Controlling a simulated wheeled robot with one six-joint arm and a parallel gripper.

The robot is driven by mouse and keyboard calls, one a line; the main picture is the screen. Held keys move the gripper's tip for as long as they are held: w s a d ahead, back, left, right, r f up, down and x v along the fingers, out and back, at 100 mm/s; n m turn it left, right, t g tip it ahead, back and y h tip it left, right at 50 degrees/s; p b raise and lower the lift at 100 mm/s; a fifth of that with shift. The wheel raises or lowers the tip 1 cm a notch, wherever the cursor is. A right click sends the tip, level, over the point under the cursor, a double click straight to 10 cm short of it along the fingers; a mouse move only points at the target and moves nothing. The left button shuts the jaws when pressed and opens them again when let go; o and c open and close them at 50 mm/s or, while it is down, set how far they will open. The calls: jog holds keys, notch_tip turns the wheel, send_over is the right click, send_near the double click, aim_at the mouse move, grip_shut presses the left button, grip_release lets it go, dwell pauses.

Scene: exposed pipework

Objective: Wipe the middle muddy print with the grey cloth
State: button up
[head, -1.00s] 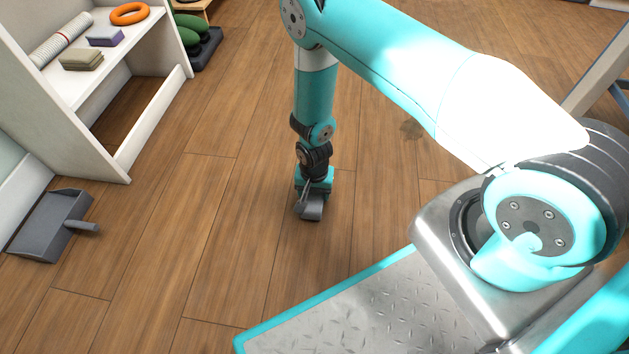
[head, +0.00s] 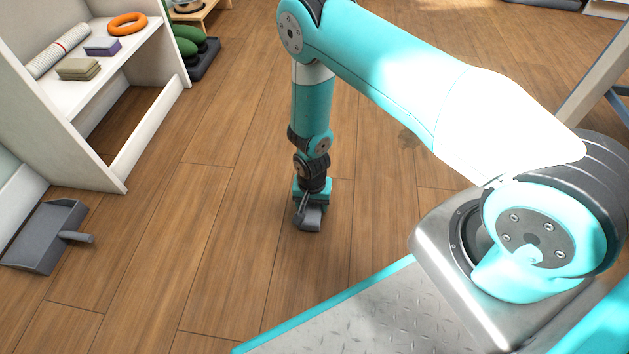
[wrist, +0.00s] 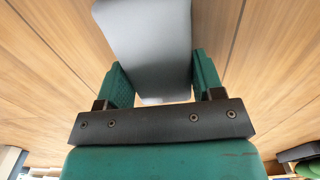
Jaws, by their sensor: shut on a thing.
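The grey cloth (head: 309,221) is in my gripper (head: 307,208), low over the wooden floor near the middle of the head view. In the wrist view the cloth (wrist: 145,45) is a smooth grey pad between the two green fingers of my gripper (wrist: 160,78), which is shut on it. I cannot tell whether the cloth touches the floor.
A white shelf unit (head: 140,140) at left holds an orange ring (head: 128,23), a white roll (head: 58,51), a purple block (head: 102,47) and olive cloths (head: 78,69). A grey dustpan (head: 42,236) lies below it. Floor left of my gripper is clear.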

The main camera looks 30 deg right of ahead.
notch_tip(320, 180, up, 3)
jog(key=shift+f+p, duration=0.15)
jog(key=shift+p, duration=0.7)
notch_tip(320, 180, up, 5)
jog(key=p, duration=0.5)
